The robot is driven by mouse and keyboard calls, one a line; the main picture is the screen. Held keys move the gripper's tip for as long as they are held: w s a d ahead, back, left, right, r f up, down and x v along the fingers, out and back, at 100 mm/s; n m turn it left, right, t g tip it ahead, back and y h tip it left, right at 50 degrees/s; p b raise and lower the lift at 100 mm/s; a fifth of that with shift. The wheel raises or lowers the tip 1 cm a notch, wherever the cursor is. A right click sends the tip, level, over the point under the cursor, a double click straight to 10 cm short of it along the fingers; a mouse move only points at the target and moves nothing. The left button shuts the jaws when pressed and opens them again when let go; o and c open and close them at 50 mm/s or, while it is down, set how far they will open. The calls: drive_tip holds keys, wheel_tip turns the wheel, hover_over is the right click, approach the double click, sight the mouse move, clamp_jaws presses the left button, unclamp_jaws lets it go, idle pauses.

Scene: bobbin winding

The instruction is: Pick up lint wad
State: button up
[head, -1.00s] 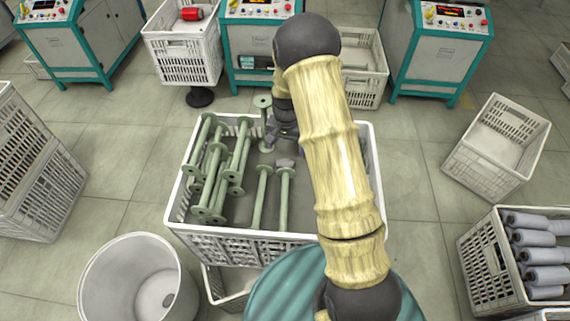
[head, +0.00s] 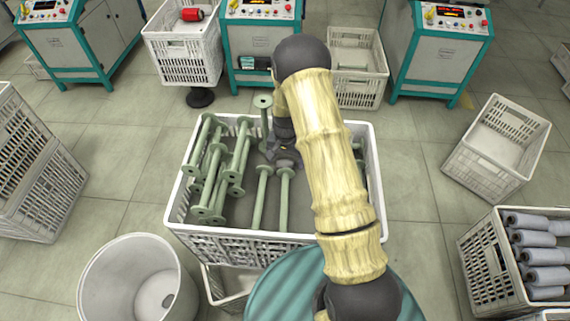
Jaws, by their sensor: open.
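The lint wad (head: 285,163) appears as a small grey lump inside the large white crate (head: 245,236), just beyond the upper end of a green bobbin. My gripper (head: 280,154) points down into the crate right at the wad, its dark fingers at the wad's far side. It is open, and the wad is not visibly held. The fingers are small and dark here, and I cannot tell whether they touch the wad.
Several green bobbins (head: 236,158) lie at the crate's left, and two more (head: 262,195) lie near its middle. A white bin (head: 100,270) stands at the front left. My arm hides much of the crate's right side.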

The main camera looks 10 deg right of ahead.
sight(286, 161)
idle(0.4)
drive_tip(key=c, duration=1.1)
drive_tip(key=shift+o, duration=0.2)
drive_tip(key=shift+r, duration=0.1)
wheel_tip(286, 161, up, 18)
drive_tip(key=p, duration=0.1)
